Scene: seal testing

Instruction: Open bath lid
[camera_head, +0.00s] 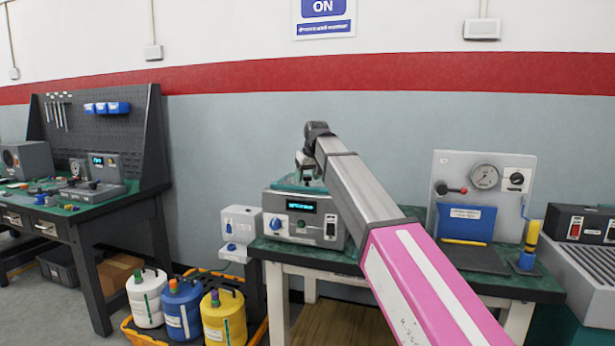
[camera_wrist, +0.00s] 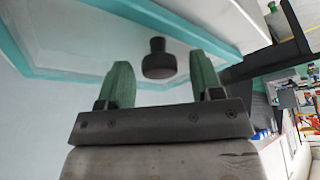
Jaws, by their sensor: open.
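The bath (camera_head: 304,217) is a grey box with a lit display and a blue knob, on the green-topped bench in the middle. Its pale lid with a teal rim (camera_head: 285,184) lies on top and looks closed. In the wrist view the lid (camera_wrist: 75,50) fills much of the left, with a dark round knob (camera_wrist: 158,62) standing on it. My gripper (camera_head: 309,172) is over the lid. In the wrist view its green fingers (camera_wrist: 160,75) are open, one on each side of the knob, with gaps visible. Whether they are level with the knob is unclear.
Coloured canisters (camera_head: 183,308) stand on the floor at lower left. The wall is close behind.

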